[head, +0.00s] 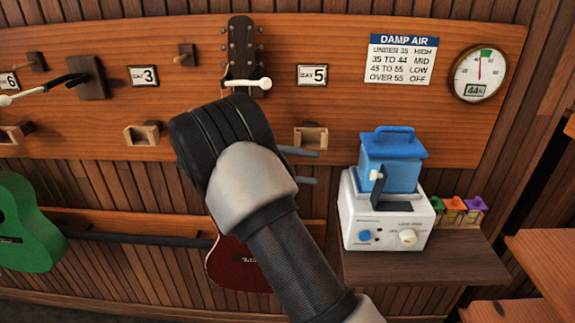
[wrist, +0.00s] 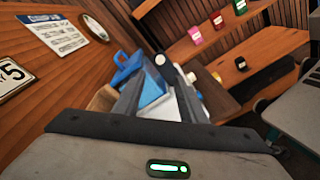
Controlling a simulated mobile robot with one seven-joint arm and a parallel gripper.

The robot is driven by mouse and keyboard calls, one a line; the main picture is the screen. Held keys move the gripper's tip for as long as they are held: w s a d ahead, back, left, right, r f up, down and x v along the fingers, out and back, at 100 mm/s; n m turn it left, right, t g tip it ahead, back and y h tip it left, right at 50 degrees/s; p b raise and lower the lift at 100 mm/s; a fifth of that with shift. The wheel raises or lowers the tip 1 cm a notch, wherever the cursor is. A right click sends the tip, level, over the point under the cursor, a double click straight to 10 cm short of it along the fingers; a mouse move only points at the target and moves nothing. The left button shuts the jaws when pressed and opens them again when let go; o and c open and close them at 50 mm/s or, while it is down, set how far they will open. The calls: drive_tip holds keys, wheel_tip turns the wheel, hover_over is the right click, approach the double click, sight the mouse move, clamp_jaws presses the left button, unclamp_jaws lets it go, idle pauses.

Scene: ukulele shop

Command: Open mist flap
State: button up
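The humidifier (head: 384,242) has a white base and a blue tank (head: 392,170) with a handle on top.
The humidifier stands on a dark wooden shelf (head: 430,265) beside small coloured containers (head: 455,210). A damp-air chart (head: 403,60) and a round gauge (head: 478,73) hang on the wall behind. Wall hooks, a red ukulele (head: 235,265) and a green ukulele (head: 28,225) are left.

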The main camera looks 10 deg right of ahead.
drive_tip(key=v, duration=0.4)
drive_tip(key=shift+d, duration=0.1)
drive_tip(key=s+d+r+m+t+y+p, duration=0.1)
drive_tip(key=s+d+r+y+p, duration=0.2)
drive_tip(key=s+d+r+y, duration=0.45)
drive_tip(key=s+a+m+t+y+p, duration=0.1)
drive_tip(key=s+t+y, duration=0.3)
drive_tip(key=s, duration=0.5)
drive_tip(key=s+a+r+m+t+y+p, duration=0.1)
drive_tip(key=s+a+m+t+y, duration=0.3)
drive_tip(key=s, duration=0.5)
drive_tip(key=shift+a+r+y+p, duration=0.2)
drive_tip(key=shift+r+y+p, duration=0.2)
drive_tip(key=shift+p, duration=0.35)
drive_tip(key=shift+d, duration=0.1)
